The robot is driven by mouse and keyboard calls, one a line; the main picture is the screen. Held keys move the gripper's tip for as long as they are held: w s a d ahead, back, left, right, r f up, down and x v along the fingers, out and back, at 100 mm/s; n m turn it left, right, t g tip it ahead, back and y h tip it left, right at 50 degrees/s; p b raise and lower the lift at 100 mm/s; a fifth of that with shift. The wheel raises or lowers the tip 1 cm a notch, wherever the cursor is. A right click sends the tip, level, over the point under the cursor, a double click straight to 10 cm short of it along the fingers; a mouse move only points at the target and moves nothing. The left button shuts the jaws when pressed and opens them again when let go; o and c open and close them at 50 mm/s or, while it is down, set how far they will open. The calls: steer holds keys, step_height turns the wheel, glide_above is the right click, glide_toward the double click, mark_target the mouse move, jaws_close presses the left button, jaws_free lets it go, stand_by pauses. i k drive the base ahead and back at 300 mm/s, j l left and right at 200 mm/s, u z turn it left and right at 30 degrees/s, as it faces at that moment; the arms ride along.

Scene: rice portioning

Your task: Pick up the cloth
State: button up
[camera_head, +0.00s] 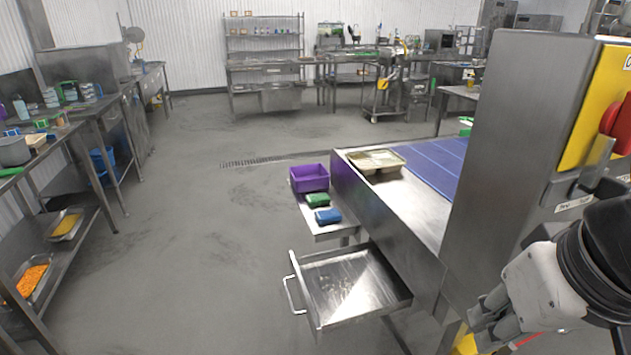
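A green folded bundle (318,200) and a blue folded bundle (328,216), which look like cloths, lie on a small metal side shelf (311,222) left of the conveyor machine. The green one is just behind the blue one. Which of them is the task's cloth I cannot tell. My gripper (488,318) shows in part at the lower right, beside the machine's steel housing and well apart from both bundles. Its fingertips are too unclear to tell open from shut.
A purple bin (309,178) stands behind the bundles on the shelf. An open metal drawer (340,316) juts out below and in front. A tray (376,160) sits by the blue conveyor belt (432,166). A tall steel housing (500,150) stands at right. Floor at left is clear.

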mark_target(314, 200)
steer(key=i+j, duration=1.05)
steer(key=j, duration=0.3)
steer(key=i+j, duration=0.55)
steer(key=i+j+z, duration=0.15)
steer(key=j, duration=0.15)
steer(key=i+j+z, duration=0.3)
steer(key=j, duration=0.3)
steer(key=i+j+z, duration=0.15)
steer(key=j, duration=0.2)
steer(key=i+j+z, duration=0.15)
steer(key=j, duration=0.2)
steer(key=z, duration=0.45)
steer(key=k+l, duration=0.05)
